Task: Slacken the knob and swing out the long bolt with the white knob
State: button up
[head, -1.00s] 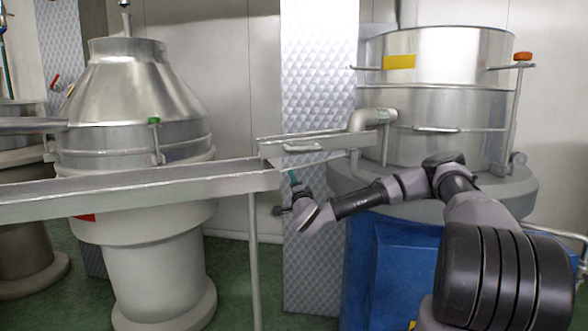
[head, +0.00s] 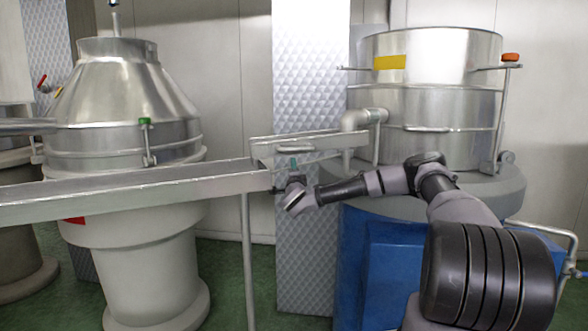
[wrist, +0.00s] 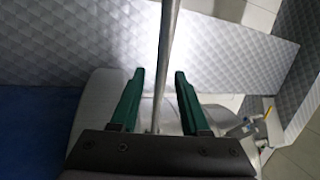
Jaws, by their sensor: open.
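No white knob shows in either view. A long bolt with an orange knob (head: 511,57) stands at the right side of the right-hand steel drum (head: 440,105). A bolt with a green knob (head: 145,121) stands on the front of the cone-topped steel vessel (head: 120,90) at left. My gripper (head: 293,163) is just below the short steel trough (head: 305,143), left of the drum. In the wrist view its green fingers (wrist: 158,80) are open, with a thin metal rod (wrist: 168,30) running between them, apparently untouched. I cannot tell what the rod belongs to.
A long sloping steel trough (head: 130,187) on a thin leg (head: 247,270) crosses the left side. A quilted metal panel (head: 309,60) stands behind my gripper. The blue base (head: 390,270) is below the drum. Green floor (head: 228,300) is open between the machines.

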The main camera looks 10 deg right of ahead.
jog(key=shift+w+r, duration=0.1)
jog(key=shift+w, duration=0.2)
grip_shut()
dwell(1.3)
